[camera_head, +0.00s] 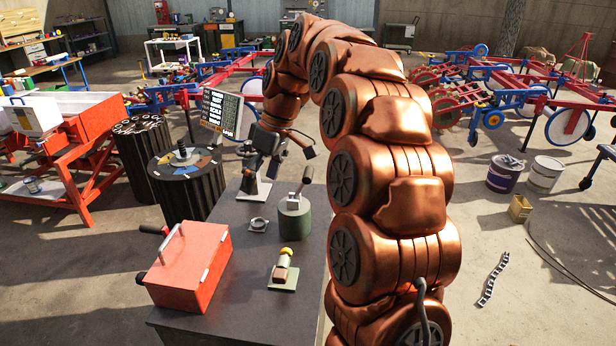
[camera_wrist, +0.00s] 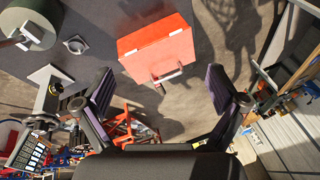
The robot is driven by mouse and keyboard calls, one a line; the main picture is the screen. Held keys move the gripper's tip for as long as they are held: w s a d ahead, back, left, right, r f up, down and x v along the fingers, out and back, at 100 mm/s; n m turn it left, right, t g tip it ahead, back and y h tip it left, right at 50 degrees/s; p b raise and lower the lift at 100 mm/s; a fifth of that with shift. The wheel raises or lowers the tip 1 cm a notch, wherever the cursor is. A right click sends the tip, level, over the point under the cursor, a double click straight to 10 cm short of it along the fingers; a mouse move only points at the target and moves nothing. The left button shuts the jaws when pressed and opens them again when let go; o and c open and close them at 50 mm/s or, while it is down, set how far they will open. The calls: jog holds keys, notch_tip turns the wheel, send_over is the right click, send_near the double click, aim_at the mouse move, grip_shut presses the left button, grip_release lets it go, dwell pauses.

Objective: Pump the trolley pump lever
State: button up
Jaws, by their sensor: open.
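A dark green cylinder with a short grey lever (camera_head: 304,182), which looks like the pump, stands on the dark trolley top (camera_head: 240,290). The lever leans up and to the right in the head view. In the wrist view the cylinder (camera_wrist: 32,22) is at the top left, with a pale lever end (camera_wrist: 14,38) over it. My gripper (camera_head: 290,162) is above the far part of the trolley, beyond the lever and apart from it. It is open and empty. In the wrist view its fingers (camera_wrist: 160,75) are spread, with a red toolbox seen between and beyond them.
The red toolbox (camera_head: 190,268) lies at the trolley's left. A brass-topped valve (camera_head: 284,270) on a plate, a small metal ring (camera_head: 258,225) and a metal stand (camera_head: 252,178) share the top. A dark drum (camera_head: 188,190) stands left.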

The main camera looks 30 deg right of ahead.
jog(key=w+d+f+n+t, duration=0.1)
jog(key=w+d+f+n, duration=0.1)
jog(key=w+d, duration=0.85)
jog(key=n+t+b, duration=0.1)
send_over(310, 171)
jog(key=s+d, duration=0.2)
notch_tip(310, 171, down, 4)
jog(key=shift+x, duration=1.35)
jog(key=shift+w+p+x, duration=0.2)
jog(key=shift+p+x, duration=0.4)
jog(key=shift+x, duration=2.1)
jog(key=shift+d, duration=0.1)
jog(key=c, duration=1.7)
